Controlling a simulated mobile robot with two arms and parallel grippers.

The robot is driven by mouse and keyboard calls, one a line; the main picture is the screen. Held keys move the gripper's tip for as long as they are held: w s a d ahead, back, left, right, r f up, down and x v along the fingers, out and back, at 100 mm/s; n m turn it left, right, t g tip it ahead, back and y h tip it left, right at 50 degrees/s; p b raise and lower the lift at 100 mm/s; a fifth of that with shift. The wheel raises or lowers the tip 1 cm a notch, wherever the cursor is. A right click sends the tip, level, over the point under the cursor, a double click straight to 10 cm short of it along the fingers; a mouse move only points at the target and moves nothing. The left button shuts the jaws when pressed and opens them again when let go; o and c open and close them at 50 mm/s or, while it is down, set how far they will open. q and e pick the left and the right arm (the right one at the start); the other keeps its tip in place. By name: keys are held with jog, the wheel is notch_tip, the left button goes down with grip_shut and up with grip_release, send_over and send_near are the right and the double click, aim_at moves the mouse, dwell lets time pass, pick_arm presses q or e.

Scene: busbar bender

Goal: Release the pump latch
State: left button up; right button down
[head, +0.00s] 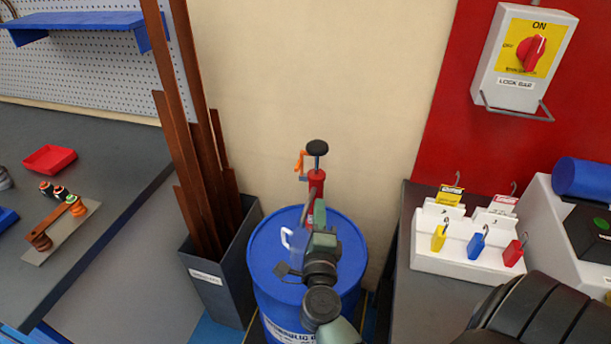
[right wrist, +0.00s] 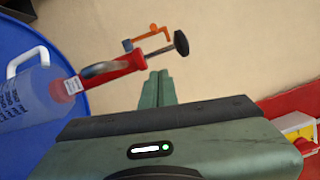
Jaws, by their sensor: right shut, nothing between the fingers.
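The red hand pump (head: 317,183) stands on the blue drum, with a black knob (head: 317,147) on a rod at its top. An orange latch (head: 300,163) sits at the left of the rod. In the right wrist view the pump (right wrist: 125,64) lies sideways, with the orange latch (right wrist: 151,33) above the rod and the black knob (right wrist: 181,42) at its end. My right gripper (head: 316,206) is over the drum, in front of the pump, and hides part of it. Its fingers (right wrist: 159,76) are together and empty, apart from the latch. My left gripper is out of view.
A grey bin (head: 225,290) of tall copper bars is close on the left. A padlock stand (head: 450,258) is on the right bench. The wall behind is bare.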

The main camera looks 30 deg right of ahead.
jog(key=shift+d+f, duration=0.1)
jog(key=shift+d, duration=0.05)
jog(key=x, duration=0.3)
jog(key=w+a+p+x, duration=0.1)
jog(key=x, duration=0.3)
jog(key=a+x, duration=0.1)
jog(key=x, duration=0.2)
jog(key=shift+w+d+r+p, duration=0.15)
jog(key=shift+w+r+p, duration=0.1)
jog(key=shift+w+p, duration=0.2)
jog(key=shift+w+a+r, duration=0.1)
jog(key=shift+w+a, duration=0.3)
jog(key=shift+w, duration=0.05)
